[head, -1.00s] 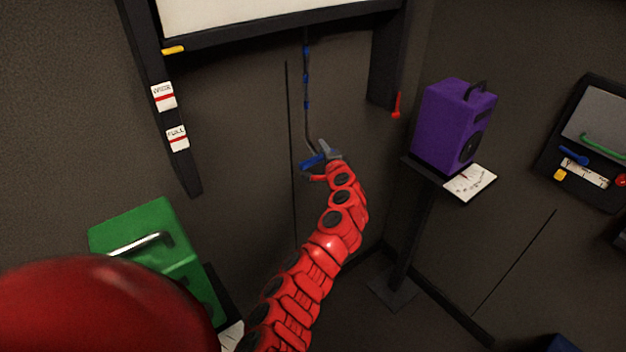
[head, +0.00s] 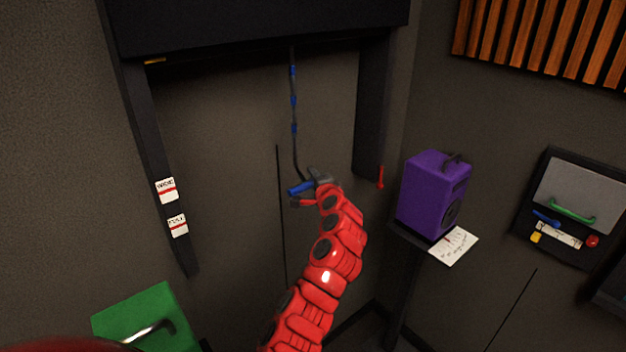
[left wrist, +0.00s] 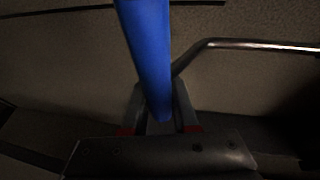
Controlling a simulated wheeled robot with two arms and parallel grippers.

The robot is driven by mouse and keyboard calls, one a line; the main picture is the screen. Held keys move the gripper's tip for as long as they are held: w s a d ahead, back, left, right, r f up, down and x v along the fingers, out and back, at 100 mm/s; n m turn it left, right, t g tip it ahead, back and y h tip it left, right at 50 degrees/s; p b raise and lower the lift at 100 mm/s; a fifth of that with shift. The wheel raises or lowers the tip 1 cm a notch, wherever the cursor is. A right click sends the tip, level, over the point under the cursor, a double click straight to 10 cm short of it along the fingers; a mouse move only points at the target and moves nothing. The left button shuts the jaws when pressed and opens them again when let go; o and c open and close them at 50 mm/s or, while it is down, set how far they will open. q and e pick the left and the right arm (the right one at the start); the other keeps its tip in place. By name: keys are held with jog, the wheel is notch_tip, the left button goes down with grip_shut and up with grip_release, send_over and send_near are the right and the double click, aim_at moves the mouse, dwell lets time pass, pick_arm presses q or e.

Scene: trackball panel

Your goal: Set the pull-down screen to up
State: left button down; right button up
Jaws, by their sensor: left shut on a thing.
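The pull-down screen's black housing (head: 260,22) spans the top of the head view between two dark posts. No white screen cloth shows below it. A yellow marker (head: 155,61) sits just under it on the left post, well above two white labels (head: 167,190). A dark pull rod with blue bands (head: 293,100) hangs down to a blue handle (head: 299,188). My left gripper (head: 308,187) is shut on this blue handle. In the left wrist view the blue handle (left wrist: 148,50) runs down between the fingers (left wrist: 160,125). My right gripper is not in view.
A purple speaker (head: 434,190) stands on a dark stand at the right, with a white card (head: 454,246). A grey wall panel with a green handle (head: 572,208) is farther right. A green box (head: 145,312) is at the lower left. A small red lever (head: 381,177) hangs by the right post.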

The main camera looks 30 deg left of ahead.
pick_arm(q)
jog(key=shift+r, duration=0.45)
jog(key=c, duration=1)
grip_release()
jog(key=o, duration=0.3)
jog(key=shift+w+f, duration=0.1)
jog(key=shift+f, duration=0.05)
jog(key=b+v, duration=0.6)
jog(key=v, duration=1.1)
jog(key=shift+s+f, duration=0.1)
jog(key=shift+s, duration=0.15)
jog(key=shift+d, duration=0.1)
